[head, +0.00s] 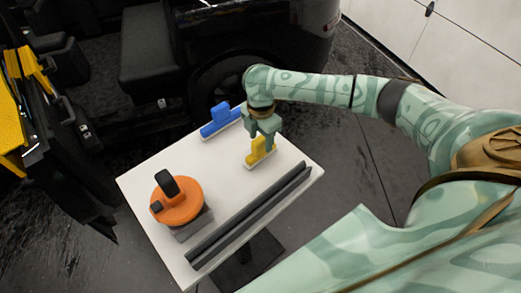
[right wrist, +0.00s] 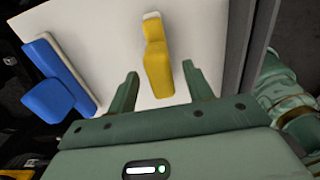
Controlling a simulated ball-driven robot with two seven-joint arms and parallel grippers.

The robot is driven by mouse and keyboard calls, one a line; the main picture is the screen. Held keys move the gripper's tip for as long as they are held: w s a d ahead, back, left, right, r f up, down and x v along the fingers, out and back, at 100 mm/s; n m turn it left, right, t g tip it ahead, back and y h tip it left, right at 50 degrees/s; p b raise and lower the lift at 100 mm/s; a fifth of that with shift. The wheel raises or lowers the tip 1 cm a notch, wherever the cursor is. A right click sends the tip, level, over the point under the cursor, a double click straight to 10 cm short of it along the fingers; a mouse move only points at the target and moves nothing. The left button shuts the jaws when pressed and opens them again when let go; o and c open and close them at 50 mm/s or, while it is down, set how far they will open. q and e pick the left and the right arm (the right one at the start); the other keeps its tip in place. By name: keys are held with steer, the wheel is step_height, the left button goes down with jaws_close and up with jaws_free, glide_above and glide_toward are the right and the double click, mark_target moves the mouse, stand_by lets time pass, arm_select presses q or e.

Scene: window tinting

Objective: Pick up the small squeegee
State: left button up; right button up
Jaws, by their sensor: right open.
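A small yellow squeegee (head: 259,149) with a pale edge lies on the white table; it also shows in the right wrist view (right wrist: 156,55). A larger blue squeegee (head: 221,120) lies to its left near the table's far edge, also in the right wrist view (right wrist: 50,88). My right gripper (head: 262,133) is over the yellow squeegee. In the right wrist view, its open fingers (right wrist: 160,70) stand apart, with the yellow handle's near end showing between them. I cannot tell whether they touch it. My left gripper is not in view.
The white table (head: 147,182) also bears an orange round tool (head: 180,204) on a grey block at the left and long dark rolls (head: 246,216) along the near edge. A dark vehicle (head: 210,40) stands behind. The table's middle is clear.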

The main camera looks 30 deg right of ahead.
step_height(320, 180, down, 3)
steer(key=shift+r+b, duration=0.1)
steer(key=shift+b, duration=0.25)
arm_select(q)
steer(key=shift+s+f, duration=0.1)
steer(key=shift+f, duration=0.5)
arm_select(e)
jaws_close()
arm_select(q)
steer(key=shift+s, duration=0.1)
arm_select(e)
steer(key=shift+r, duration=0.1)
